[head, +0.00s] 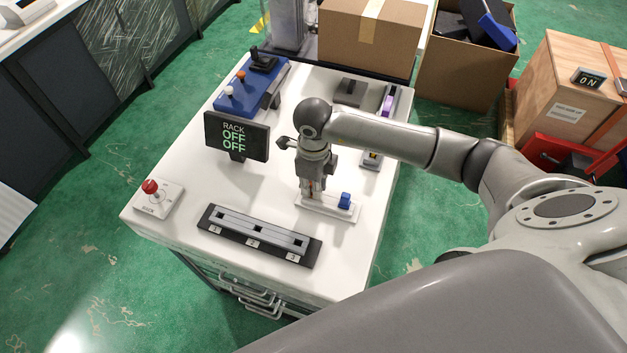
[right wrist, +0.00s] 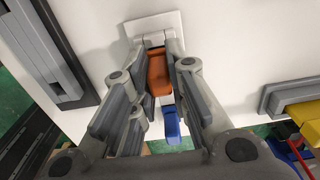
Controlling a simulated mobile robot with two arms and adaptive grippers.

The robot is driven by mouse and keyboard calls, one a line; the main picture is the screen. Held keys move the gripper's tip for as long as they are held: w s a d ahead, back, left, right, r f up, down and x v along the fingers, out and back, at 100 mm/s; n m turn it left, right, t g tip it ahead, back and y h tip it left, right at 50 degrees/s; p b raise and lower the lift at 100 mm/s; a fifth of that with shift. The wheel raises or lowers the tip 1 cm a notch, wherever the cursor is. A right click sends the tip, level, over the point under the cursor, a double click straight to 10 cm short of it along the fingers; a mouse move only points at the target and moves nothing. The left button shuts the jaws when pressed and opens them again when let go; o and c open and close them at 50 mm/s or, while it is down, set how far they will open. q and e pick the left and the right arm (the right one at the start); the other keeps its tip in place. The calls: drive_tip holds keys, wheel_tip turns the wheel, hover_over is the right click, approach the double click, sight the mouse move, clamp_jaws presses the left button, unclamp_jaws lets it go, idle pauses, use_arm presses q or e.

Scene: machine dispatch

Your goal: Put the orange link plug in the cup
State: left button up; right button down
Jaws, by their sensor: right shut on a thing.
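The orange link plug (right wrist: 158,75) is between the fingers of my right gripper (right wrist: 155,62), seen from above in the right wrist view. In the head view my right gripper (head: 309,190) points down at a white plate (head: 338,212) on the white table and mostly hides the plug. I cannot tell whether the plug still touches the plate. A blue plug (head: 345,201) stands on the right end of the plate; it also shows in the right wrist view (right wrist: 171,126). I cannot make out a cup in either view. My left gripper is out of view.
A dark rail with a grey bar (head: 258,236) lies at the table's front. A red button box (head: 160,197) is at the left. The RACK display (head: 236,137) reads OFF OFF. A blue control box (head: 250,88) and a cardboard box (head: 370,38) are behind.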

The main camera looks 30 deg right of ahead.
drive_tip(key=shift+f, duration=0.15)
drive_tip(key=shift+f, duration=0.1)
drive_tip(key=shift+f+b, duration=0.15)
drive_tip(key=shift+b, duration=0.2)
drive_tip(key=c, duration=1.4)
unclamp_jaws()
drive_tip(key=shift+r, duration=0.2)
